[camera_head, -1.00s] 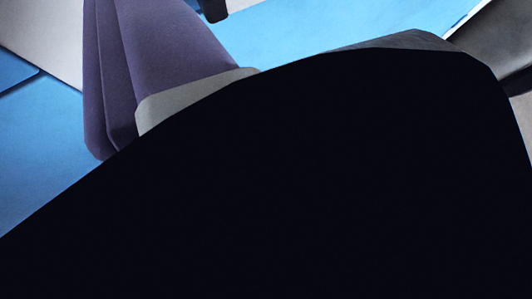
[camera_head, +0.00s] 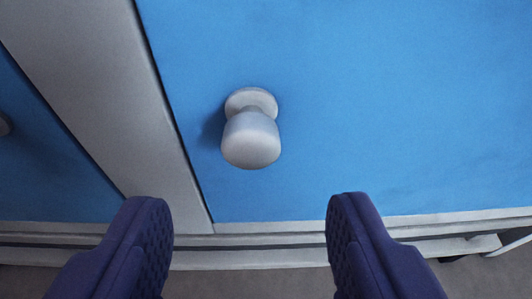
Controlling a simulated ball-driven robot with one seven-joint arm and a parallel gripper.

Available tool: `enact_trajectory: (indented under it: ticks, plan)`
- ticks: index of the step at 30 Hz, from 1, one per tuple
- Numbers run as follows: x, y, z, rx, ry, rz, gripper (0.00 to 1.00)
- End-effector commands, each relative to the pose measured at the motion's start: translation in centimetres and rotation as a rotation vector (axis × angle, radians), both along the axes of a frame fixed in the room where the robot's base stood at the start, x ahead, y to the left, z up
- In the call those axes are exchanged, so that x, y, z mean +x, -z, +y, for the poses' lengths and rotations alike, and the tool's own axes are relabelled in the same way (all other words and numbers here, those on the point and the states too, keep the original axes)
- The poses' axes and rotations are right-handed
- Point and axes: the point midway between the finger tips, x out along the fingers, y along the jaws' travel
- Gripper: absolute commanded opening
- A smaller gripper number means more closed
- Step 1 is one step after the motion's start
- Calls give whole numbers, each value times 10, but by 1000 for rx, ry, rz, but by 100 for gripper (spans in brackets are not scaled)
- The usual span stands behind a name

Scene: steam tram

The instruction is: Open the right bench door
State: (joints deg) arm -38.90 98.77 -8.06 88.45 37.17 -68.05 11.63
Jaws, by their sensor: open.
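A blue door panel (camera_head: 390,110) fills the right and middle of the view. A rounded light-grey knob (camera_head: 251,138) sticks out from it near its left edge. The door lies flush with the grey frame, with a thin dark gap along its left side. My gripper (camera_head: 248,212) is open, its two purple padded fingers wide apart in the lower part of the view. The knob is above the gap between the fingertips in the picture, and neither finger appears to touch it.
A grey upright post (camera_head: 95,80) stands left of the door. Left of it is another blue panel (camera_head: 35,160) with part of a grey knob (camera_head: 4,124) at the picture's edge. A light sill (camera_head: 280,256) runs below, above a brownish-grey floor.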

Motion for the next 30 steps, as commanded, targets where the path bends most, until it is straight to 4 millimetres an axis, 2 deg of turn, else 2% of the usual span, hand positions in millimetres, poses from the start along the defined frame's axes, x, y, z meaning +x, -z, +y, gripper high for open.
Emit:
enact_trajectory:
  ticks: [12, 16, 23, 26, 30]
  plan:
    - [60, 27, -2, 2, 1, -2, 59]
    - [68, 29, -2, 1, 0, -1, 59]
    - [70, 27, -2, 1, 0, -1, 59]
    - [70, 28, -2, 1, 0, -1, 40]
    - [69, 28, -2, 1, 0, -1, 8]
